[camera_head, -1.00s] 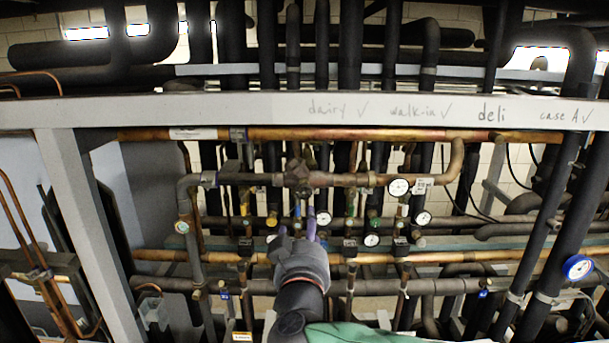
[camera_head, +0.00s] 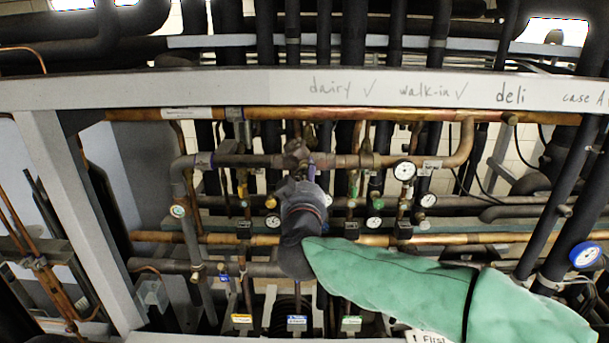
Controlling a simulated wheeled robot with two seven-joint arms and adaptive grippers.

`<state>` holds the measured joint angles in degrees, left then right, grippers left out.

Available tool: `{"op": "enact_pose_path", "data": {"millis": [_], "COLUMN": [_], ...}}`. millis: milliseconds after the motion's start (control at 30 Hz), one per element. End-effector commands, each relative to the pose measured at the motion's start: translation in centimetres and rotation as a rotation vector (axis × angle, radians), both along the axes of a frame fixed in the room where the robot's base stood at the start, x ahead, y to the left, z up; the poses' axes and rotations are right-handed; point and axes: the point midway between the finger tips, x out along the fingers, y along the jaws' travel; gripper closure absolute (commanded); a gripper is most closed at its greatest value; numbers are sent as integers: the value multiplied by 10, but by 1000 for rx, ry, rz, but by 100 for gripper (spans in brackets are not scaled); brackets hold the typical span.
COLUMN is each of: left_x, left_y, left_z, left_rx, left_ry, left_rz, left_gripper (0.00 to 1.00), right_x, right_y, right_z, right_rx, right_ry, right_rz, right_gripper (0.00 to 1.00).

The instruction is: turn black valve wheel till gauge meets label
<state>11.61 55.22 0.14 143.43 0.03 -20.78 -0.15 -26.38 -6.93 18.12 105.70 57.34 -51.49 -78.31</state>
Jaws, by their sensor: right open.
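My right gripper (camera_head: 306,173) is at the centre of the head view, at the end of my green-sleeved arm. It points into the rack just below the brown valve body (camera_head: 297,153) on the upper pipe. Its dark wrist hides most of the fingers, which are open. I cannot make out the black valve wheel; the gripper covers that spot, and contact cannot be told. The gauge's needle is too small to read. My left gripper is not in view.
A pale beam (camera_head: 240,84) with handwritten words crosses above the pipes. A copper pipe (camera_head: 390,115) runs under it. Smaller gauges (camera_head: 428,200) and (camera_head: 374,222) hang lower. A grey post (camera_head: 72,205) stands left, and a blue-rimmed gauge (camera_head: 584,255) is far right.

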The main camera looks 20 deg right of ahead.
Motion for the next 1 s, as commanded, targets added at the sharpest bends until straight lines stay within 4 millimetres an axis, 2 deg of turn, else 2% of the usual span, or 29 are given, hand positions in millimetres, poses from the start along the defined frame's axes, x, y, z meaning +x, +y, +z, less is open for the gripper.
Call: {"op": "enact_pose_path", "data": {"millis": [133,433,467,633,700,1000], "left_x": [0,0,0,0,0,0], "left_y": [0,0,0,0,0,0], "left_z": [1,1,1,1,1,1], "left_rx": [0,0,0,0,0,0], "left_ry": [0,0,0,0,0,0], "left_rz": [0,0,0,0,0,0], "left_gripper": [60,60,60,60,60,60], "right_x": [9,11,11,10,11,11], "right_y": [-3,-3,-3,-3,-3,-3], "right_z": [0,0,0,-1,-1,-4], "right_rx": [0,0,0,0,1,15], "right_ry": [1,0,0,1,2,2], "right_rz": [-1,0,0,0,0,0], "right_gripper": [36,36,42,90,93,93]}}
